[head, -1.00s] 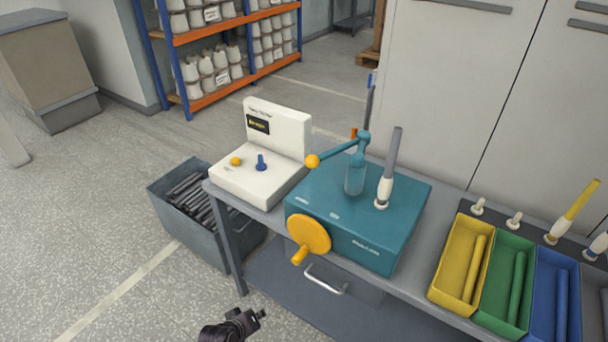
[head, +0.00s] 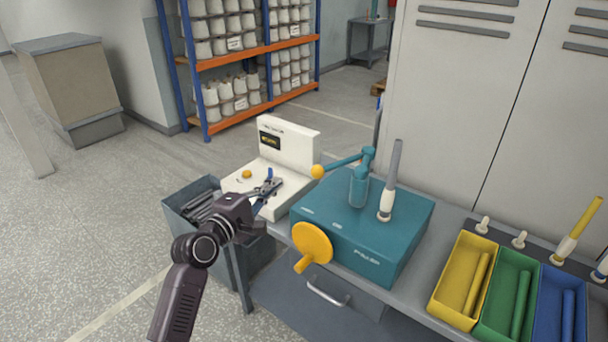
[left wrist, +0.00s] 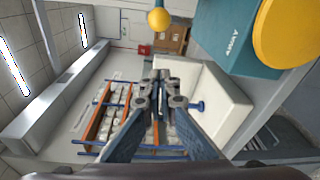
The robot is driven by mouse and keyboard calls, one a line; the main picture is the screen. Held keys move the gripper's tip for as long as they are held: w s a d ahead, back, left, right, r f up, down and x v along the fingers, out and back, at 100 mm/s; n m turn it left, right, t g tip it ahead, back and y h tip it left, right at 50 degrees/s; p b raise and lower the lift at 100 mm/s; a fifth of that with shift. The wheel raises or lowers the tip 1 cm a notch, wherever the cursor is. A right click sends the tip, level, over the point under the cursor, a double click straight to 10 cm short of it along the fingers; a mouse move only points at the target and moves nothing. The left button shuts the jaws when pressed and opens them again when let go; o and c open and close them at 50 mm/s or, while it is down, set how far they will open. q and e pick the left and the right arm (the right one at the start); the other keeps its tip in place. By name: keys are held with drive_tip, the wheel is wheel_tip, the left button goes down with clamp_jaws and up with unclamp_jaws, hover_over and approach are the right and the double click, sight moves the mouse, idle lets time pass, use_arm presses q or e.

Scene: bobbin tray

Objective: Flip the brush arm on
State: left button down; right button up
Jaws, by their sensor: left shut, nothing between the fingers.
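The teal brush arm (head: 344,161) ends in a yellow ball knob (head: 317,171) and sits on top of the teal machine box (head: 350,226). It slants from its pivot out to the left. The knob also shows at the top of the left wrist view (left wrist: 158,20). My left gripper (head: 275,182) is shut and empty, over the white control box (head: 289,143), left of and below the knob in the picture and apart from it. The box's blue lever (left wrist: 196,107) shows beside my fingers in the left wrist view; in the head view they partly hide it.
A yellow crank wheel (head: 312,242) is on the machine's front. A bobbin on a grey spindle (head: 388,204) stands right of the brush arm. Yellow (head: 455,270), green and blue trays lie at the right. A grey bin (head: 180,205) stands left of the table.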

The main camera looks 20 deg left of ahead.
use_arm(q)
drive_tip(key=w+d+p, duration=0.3)
drive_tip(key=w+d, duration=0.2)
drive_tip(key=w, duration=0.2)
drive_tip(key=shift+w+d, duration=0.3)
drive_tip(key=shift+w, duration=0.05)
idle(0.4)
